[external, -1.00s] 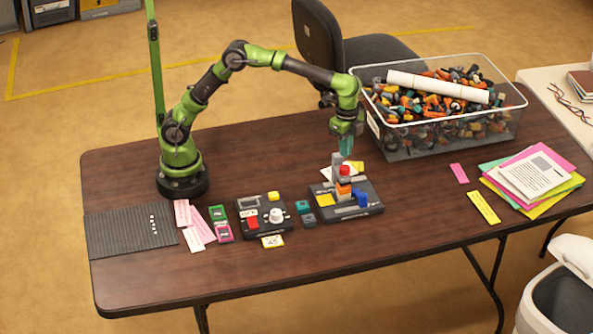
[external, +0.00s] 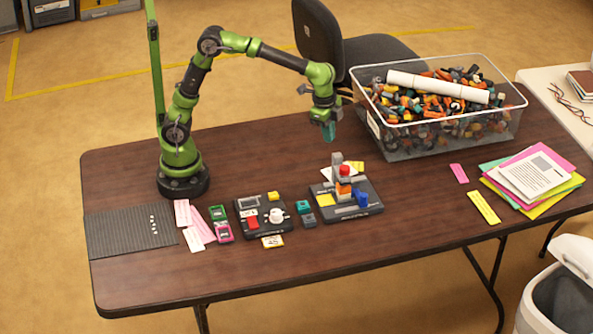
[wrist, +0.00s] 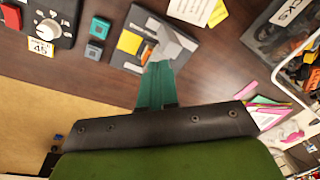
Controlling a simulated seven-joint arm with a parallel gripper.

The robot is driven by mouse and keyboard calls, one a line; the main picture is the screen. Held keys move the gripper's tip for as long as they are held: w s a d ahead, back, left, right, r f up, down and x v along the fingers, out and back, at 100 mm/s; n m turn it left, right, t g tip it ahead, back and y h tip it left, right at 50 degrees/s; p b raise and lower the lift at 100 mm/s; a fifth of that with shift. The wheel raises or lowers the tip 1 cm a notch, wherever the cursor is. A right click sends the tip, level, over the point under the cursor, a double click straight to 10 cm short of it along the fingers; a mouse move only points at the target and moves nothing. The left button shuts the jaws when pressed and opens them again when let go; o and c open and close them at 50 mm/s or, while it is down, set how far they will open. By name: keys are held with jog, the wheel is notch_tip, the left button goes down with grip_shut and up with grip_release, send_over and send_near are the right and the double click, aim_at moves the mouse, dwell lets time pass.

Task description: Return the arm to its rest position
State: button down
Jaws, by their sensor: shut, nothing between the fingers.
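My gripper (external: 329,131) hangs in the air behind and above the block board, pointing down. Its teal fingers are shut and empty; they also show in the wrist view (wrist: 158,85). My green and black arm is bent up and over from its base at the back left of the table. In the wrist view, the board (wrist: 128,62) is partly hidden by my fingers.
A clear bin (external: 420,147) full of parts stands right of my gripper. A control box (external: 264,228), loose blocks (external: 304,207) and pink cards (external: 200,226) lie along the front. Papers (external: 532,175) lie at the right. An office chair (external: 350,50) stands behind the table.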

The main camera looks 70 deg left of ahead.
jog(key=s+a+r+n+t+y, duration=0.1)
jog(key=s+a+r+n+t, duration=0.1)
jog(key=s+a, duration=0.6)
jog(key=s+a+r+n+t, duration=0.3)
jog(key=s+a+n, duration=0.1)
jog(key=s+a, duration=0.5)
jog(key=a, duration=0.2)
jog(key=shift+s+a+t+y, duration=0.3)
jog(key=shift+a+t+y, duration=0.05)
jog(key=shift+t+y, duration=0.05)
